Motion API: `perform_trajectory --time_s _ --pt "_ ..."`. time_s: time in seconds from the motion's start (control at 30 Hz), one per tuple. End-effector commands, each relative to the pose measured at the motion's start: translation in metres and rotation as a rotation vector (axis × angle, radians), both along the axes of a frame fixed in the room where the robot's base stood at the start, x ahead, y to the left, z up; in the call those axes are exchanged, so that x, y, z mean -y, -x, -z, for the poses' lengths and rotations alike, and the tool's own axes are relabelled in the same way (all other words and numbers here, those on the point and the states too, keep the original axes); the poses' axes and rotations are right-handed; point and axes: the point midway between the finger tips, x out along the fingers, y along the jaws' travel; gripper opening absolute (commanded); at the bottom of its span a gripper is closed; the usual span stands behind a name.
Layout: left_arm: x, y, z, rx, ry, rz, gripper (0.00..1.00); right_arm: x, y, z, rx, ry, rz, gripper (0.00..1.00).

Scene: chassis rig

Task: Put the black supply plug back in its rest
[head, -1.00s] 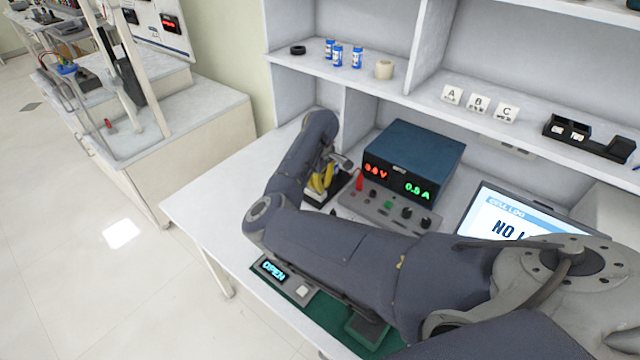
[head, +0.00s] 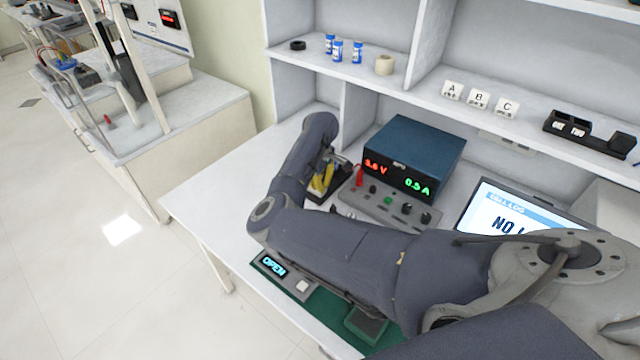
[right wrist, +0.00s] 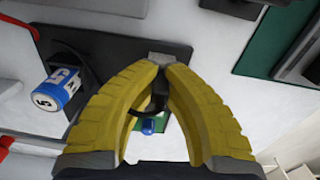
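My right gripper (head: 322,184) has yellow fingers and reaches down at the left end of the bench, left of the blue-topped power supply (head: 414,155). In the right wrist view its fingertips (right wrist: 163,70) come together on a small dark piece, which looks like the black supply plug (right wrist: 158,92). The fingers hide much of it. Beneath the gripper is a black holder (right wrist: 115,50), with a blue and white cell (right wrist: 58,88) in it. A red plug (head: 359,177) stands at the supply's front. I cannot make out the black plug's rest. My left gripper is not in view.
The supply shows red and green digits, with a grey knobbed panel (head: 385,207) in front. A screen (head: 510,215) stands right of it. A green mat (head: 325,312) with an OPEN display lies at the front edge, partly under my right arm. Shelves rise behind.

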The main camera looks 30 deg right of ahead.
Motion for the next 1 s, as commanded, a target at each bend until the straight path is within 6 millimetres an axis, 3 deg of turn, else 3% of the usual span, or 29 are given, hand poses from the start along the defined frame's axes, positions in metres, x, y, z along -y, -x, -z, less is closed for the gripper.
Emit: perform_trajectory --time_s 0.1,0.13,0.33,0.73,1.0 --pt "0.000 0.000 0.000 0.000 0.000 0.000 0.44 0.000 0.000 0.003 0.000 0.000 0.000 0.00" --pt "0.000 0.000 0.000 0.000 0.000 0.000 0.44 0.000 0.000 0.003 0.000 0.000 0.000 0.09" --pt "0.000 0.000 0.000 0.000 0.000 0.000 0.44 0.000 0.000 0.003 -0.002 -0.001 0.000 0.32" --pt "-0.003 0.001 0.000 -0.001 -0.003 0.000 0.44 0.000 0.000 -0.003 0.000 0.001 0.000 0.33" --pt "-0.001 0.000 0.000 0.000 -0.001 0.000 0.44 0.000 -0.001 -0.042 0.003 0.000 0.001 0.33"
